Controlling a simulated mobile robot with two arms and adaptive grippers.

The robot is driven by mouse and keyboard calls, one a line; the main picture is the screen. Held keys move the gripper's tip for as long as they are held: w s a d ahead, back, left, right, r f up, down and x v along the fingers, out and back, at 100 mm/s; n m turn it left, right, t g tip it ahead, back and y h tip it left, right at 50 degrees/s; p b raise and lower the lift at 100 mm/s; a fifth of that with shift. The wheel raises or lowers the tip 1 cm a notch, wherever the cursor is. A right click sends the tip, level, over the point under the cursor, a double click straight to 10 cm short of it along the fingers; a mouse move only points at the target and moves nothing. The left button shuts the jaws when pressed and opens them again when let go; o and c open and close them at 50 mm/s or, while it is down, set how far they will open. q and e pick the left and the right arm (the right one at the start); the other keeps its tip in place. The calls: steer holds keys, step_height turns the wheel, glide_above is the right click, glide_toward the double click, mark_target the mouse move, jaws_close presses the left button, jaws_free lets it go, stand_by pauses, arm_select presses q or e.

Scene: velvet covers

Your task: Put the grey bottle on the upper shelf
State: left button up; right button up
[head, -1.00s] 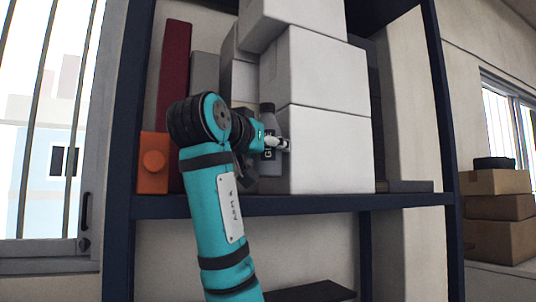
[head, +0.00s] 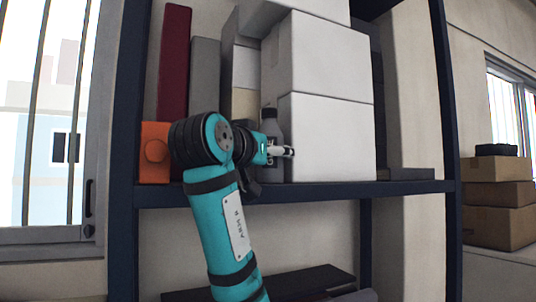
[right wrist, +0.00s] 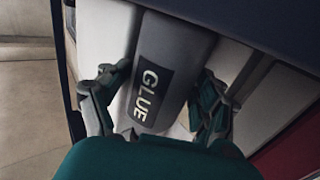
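The grey bottle (head: 270,124) stands upright on the shelf board (head: 330,190), beside the white boxes. In the right wrist view the bottle (right wrist: 172,60) shows its dark label reading GLUE. My right gripper (head: 280,152) is at the bottle in the head view, covering part of its label and lower body. In the right wrist view the fingers of my right gripper (right wrist: 162,90) lie on either side of the bottle, with narrow gaps seeming to show beside it, so it looks open around it. Contact at the fingertips is hard to judge. My left gripper is out of view.
White boxes (head: 325,135) are stacked just right of the bottle. An orange box (head: 154,155), a dark red binder (head: 175,65) and a grey one (head: 204,80) stand to the left. Dark flat items (head: 300,280) lie on a lower level. Cardboard boxes (head: 498,205) stand far right.

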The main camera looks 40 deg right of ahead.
steer(key=shift+s+d+r, duration=0.1)
steer(key=shift+r, duration=0.2)
steer(key=b+v, duration=0.1)
steer(key=v, duration=0.1)
steer(key=f+b+v, duration=0.1)
steer(key=v, duration=0.1)
steer(key=shift+b, duration=0.4)
steer(key=b+v, duration=0.3)
steer(key=v, duration=0.5)
steer(key=shift+r, duration=0.4)
